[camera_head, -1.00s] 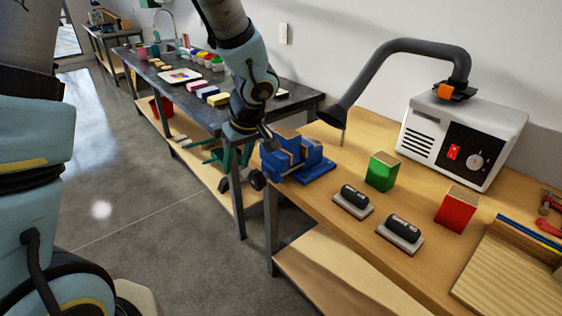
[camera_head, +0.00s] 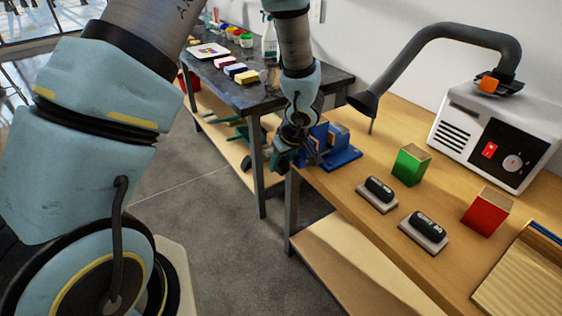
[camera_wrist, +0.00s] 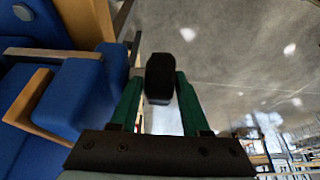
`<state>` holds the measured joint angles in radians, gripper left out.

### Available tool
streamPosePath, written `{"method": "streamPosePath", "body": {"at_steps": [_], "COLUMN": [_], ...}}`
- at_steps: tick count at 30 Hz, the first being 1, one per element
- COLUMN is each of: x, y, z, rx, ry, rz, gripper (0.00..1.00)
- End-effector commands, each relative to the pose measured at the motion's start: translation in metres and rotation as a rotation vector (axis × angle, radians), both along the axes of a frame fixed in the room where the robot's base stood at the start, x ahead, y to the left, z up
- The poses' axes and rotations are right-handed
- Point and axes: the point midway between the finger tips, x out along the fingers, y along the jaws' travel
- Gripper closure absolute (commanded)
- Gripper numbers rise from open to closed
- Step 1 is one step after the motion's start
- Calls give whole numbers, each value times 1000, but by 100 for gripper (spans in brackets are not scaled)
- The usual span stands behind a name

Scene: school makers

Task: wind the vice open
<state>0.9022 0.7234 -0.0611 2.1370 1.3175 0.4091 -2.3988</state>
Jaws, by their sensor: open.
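The blue vice (camera_head: 343,158) sits at the left corner of the wooden bench, with wood-faced jaws. In the wrist view its blue body (camera_wrist: 88,88) fills the left side. A black knob (camera_wrist: 159,78) on the vice's handle shows in the wrist view between my gripper's green fingers. My gripper (camera_wrist: 157,92) is open, with one finger on each side of the knob. I cannot tell whether either finger touches it. In the head view my gripper (camera_head: 284,160) is at the vice's left front, and my wrist hides part of the vice and the handle.
A grey extractor hose (camera_head: 440,38) arches behind. A dark table (camera_head: 245,92) is close on the left.

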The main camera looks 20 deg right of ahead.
Motion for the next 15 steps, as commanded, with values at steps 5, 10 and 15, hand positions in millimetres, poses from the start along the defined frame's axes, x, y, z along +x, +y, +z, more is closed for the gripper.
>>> {"method": "streamPosePath", "body": {"at_steps": [5, 10, 15], "x": [2, 2, 2], "y": [0, 0, 0], "z": [-4, -4, -4], "rx": [-1, 0, 0], "ry": [0, 0, 0], "rz": [-1, -1, -1], "gripper": [54, 54, 72]}}
